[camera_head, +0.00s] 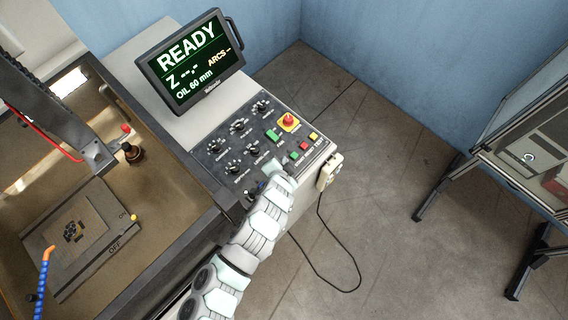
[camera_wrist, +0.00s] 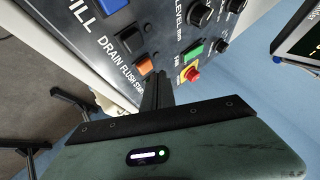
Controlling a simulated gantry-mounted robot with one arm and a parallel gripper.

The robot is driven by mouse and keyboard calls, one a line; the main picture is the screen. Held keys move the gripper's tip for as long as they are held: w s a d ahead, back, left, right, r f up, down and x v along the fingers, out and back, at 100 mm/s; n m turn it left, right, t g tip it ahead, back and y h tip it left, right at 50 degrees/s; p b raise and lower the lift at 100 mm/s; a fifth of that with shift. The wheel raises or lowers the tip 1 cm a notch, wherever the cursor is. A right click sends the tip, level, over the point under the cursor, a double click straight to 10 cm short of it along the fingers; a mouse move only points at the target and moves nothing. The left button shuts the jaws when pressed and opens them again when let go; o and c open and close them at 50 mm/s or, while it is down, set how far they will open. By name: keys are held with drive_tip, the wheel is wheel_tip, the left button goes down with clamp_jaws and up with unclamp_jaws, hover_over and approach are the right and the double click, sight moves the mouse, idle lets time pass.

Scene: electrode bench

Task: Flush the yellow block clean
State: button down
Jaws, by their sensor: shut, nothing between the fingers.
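A yellowish, tan block (camera_head: 75,228) with a dark speckled patch on top sits on the grey ON/OFF plate (camera_head: 112,233) inside the tank, at the left of the head view. A blue jointed hose with an orange nozzle (camera_head: 48,256) stands beside it. My gripper (camera_head: 280,172) is over the control panel (camera_head: 214,152), away from the block; my arm hides part of it there. In the wrist view its closed dark fingers (camera_wrist: 159,80) are empty and close to the orange rocker switch (camera_wrist: 147,66), near the FLUSH label. I cannot tell whether they touch it.
A black rocker (camera_wrist: 131,40) and a blue rocker (camera_wrist: 112,5) sit beside the orange one. A red emergency button (camera_head: 288,119) and several knobs are on the panel. The screen (camera_head: 193,62) reads READY and OIL 60 mm. A metal column (camera_head: 60,110) hangs over the tank.

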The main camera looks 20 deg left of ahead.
drive_tip(key=shift+f, duration=0.4)
drive_tip(key=shift+f+b, duration=0.45)
drive_tip(key=shift+b, duration=0.05)
idle(0.8)
drive_tip(key=shift+r, duration=0.1)
drive_tip(key=shift+r+p, duration=0.75)
wheel_tip(320, 180, up, 5)
drive_tip(key=p, duration=0.4)
idle(0.9)
